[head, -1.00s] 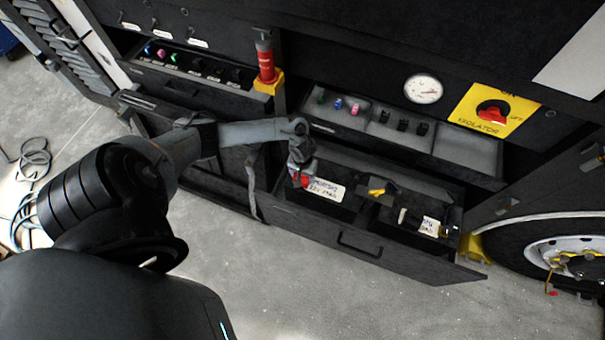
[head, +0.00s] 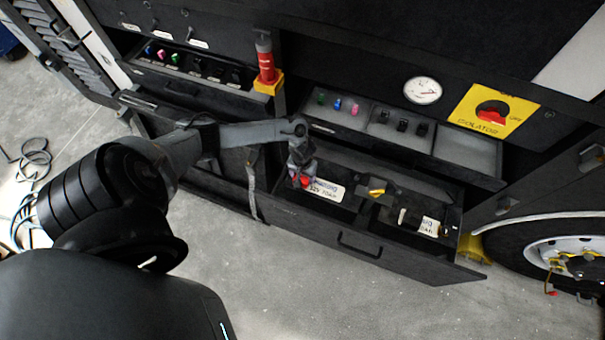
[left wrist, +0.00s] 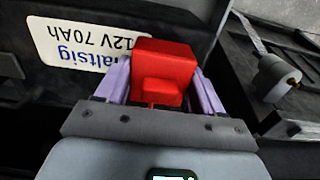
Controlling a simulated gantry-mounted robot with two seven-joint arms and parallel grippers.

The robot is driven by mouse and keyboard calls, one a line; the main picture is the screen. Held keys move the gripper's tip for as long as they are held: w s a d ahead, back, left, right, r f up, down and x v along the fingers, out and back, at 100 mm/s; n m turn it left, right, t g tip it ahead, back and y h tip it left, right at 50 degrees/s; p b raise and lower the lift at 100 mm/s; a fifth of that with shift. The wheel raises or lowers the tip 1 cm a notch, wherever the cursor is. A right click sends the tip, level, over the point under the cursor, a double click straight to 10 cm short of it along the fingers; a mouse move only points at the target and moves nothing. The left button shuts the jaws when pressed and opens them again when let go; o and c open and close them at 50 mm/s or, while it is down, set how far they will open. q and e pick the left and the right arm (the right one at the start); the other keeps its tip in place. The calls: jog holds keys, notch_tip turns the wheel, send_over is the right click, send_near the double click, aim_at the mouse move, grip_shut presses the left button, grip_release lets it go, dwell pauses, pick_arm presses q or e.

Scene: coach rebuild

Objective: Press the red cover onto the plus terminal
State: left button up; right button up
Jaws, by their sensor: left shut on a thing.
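My left gripper (head: 301,180) is in the open drawer, over the left part of the battery area. It is shut on the red cover (left wrist: 162,72), which sits between its two pale purple fingers in the left wrist view. The cover also shows as a small red patch in the head view (head: 304,183). A battery's white label (left wrist: 90,45), reading 12V 70Ah, lies right beside the cover. The plus terminal is hidden, and I cannot tell whether the cover touches it. My right gripper is not in view.
A red-and-yellow post (head: 266,68) stands behind my left arm.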

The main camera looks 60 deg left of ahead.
pick_arm(q)
jog(key=shift+f, duration=0.45)
dwell(0.5)
jog(key=o, duration=1.1)
jog(key=shift+o, duration=0.3)
jog(key=shift+r, duration=0.15)
jog(key=shift+r+p, duration=1)
jog(key=shift+p, duration=0.15)
jog(key=shift+r+p, duration=2.4)
jog(key=shift+p, duration=0.55)
